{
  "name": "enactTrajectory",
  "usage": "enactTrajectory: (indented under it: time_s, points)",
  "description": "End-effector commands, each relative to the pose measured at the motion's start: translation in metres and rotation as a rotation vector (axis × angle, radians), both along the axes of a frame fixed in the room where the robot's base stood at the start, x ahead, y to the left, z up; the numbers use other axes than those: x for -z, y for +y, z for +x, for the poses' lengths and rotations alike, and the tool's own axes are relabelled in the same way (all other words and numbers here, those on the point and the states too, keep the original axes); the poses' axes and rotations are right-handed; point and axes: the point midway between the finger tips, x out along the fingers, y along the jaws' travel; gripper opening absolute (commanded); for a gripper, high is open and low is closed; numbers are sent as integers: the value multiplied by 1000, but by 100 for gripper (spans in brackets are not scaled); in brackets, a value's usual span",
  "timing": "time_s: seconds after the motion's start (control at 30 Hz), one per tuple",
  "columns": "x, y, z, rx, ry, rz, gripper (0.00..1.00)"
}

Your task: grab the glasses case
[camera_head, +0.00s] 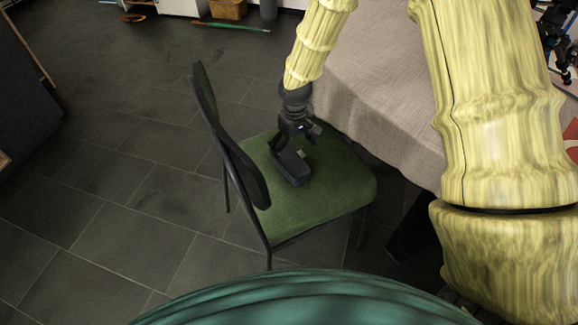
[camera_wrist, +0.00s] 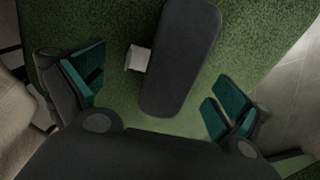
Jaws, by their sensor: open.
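The glasses case (camera_wrist: 180,60) is a long dark grey rounded box lying on the green chair seat (camera_head: 335,180). It also shows in the head view (camera_head: 292,168), just below my gripper (camera_head: 288,143). I see gaps between both fingers and the case. The head view does not show clearly how far above the seat the fingertips are.
A small white block (camera_wrist: 138,58) lies against the case's left side in the wrist view. The chair's dark backrest (camera_head: 230,140) rises left of my gripper. A cloth-covered table (camera_head: 385,90) stands close on the right. The tiled floor (camera_head: 120,200) is open at left.

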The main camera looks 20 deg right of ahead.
Motion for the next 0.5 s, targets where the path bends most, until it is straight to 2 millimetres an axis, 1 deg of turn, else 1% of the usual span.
enactTrajectory:
  time_s: [0.3,0.4,0.5]
  points:
    - [41,5,0,-1,2,0,100]
    - [47,5,0,-2,0,0,100]
    - [47,5,0,-1,0,1,100]
